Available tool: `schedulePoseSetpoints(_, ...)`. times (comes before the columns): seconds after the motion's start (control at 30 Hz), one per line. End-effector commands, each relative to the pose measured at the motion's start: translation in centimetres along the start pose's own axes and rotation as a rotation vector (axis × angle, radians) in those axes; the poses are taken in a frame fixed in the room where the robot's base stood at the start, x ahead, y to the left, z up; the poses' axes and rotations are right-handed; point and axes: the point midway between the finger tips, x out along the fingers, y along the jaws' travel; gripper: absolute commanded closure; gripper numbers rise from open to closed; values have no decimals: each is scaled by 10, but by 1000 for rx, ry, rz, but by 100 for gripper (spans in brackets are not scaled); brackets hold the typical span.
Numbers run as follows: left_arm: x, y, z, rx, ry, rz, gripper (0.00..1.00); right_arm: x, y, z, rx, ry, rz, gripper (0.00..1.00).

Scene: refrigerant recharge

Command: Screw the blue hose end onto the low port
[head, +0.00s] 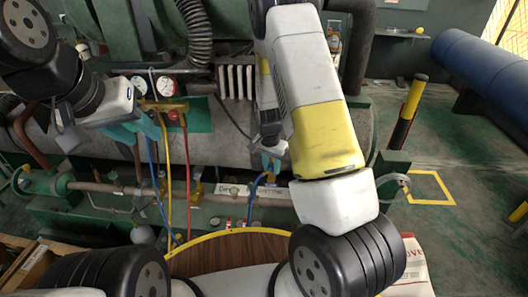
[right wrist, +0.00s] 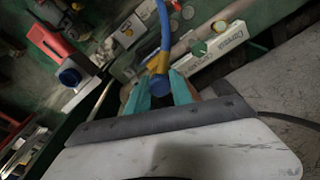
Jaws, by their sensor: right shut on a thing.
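My right gripper (head: 268,160) is low over the pipe at the middle of the head view. In the right wrist view, its teal fingers (right wrist: 160,92) are shut on the blue hose end, a brass-coloured fitting (right wrist: 159,63) with a round blue part between the fingers. The blue hose (right wrist: 165,25) runs up from it; in the head view it curves beside the pipe (head: 256,184). The low port is not clearly distinguishable, and I cannot tell whether the hose end touches it. My left gripper (head: 148,128) is beside the gauge manifold (head: 163,104); its finger gap is unclear.
Two gauges (head: 166,86) sit on the manifold, with yellow (head: 166,150) and red (head: 187,170) hoses hanging down. A horizontal pipe (head: 110,188) runs behind a round wooden table (head: 228,252) with a yellow rim. A white label (right wrist: 232,38) is near the pipe. Open floor lies at right.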

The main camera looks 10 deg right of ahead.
Motion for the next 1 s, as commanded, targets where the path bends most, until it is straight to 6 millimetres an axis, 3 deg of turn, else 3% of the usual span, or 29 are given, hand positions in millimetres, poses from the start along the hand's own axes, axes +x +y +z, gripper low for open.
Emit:
schedulePoseSetpoints(0.2, 0, 0, 0, 0, 0, 0, 63, 0, -2, 1, 7, -1, -1, 100)
schedulePoseSetpoints(0.43, 0, 0, 0, 0, 0, 0, 63, 1, -2, 2, 283, 0, 34, 100)
schedulePoseSetpoints(0.73, 0, 0, 0, 0, 0, 0, 63, 2, -2, 2, 323, -2, 39, 100)
schedulePoseSetpoints(0.83, 0, 0, 0, 0, 0, 0, 63, 2, -3, 2, 450, 0, 55, 100)
schedulePoseSetpoints(0.87, 0, 0, 0, 0, 0, 0, 63, 2, -2, 2, 476, -1, 59, 71)
schedulePoseSetpoints(1.0, 0, 0, 0, 0, 0, 0, 63, 2, -1, 1, 467, -1, 57, 48)
